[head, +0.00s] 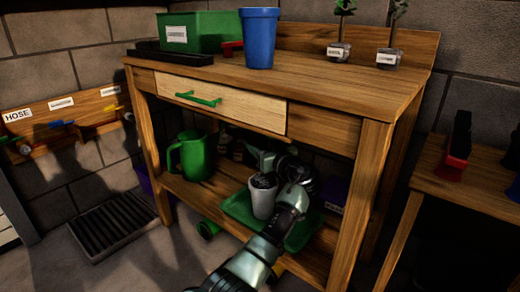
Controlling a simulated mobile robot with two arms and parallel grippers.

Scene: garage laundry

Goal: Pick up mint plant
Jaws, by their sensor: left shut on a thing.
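A white pot (263,201) with dark contents on top stands at the green tray (299,238) on the bench's lower shelf; whether it touches the tray is hard to tell. No label shows on it, so I cannot tell if it is the mint plant. My left gripper (266,163) is at the pot's top and shut on it; its fingertips are small and dark here. Two small potted cuttings, left (339,50) and right (388,58), stand on the bench top with labels too small to read. My right gripper is not in view.
The wooden bench (330,88) has a drawer (220,99) above the shelf. A green watering can (193,156) stands left on the shelf. A blue cup (259,38) and green box (203,31) stand on top. A side table (465,179) is at right.

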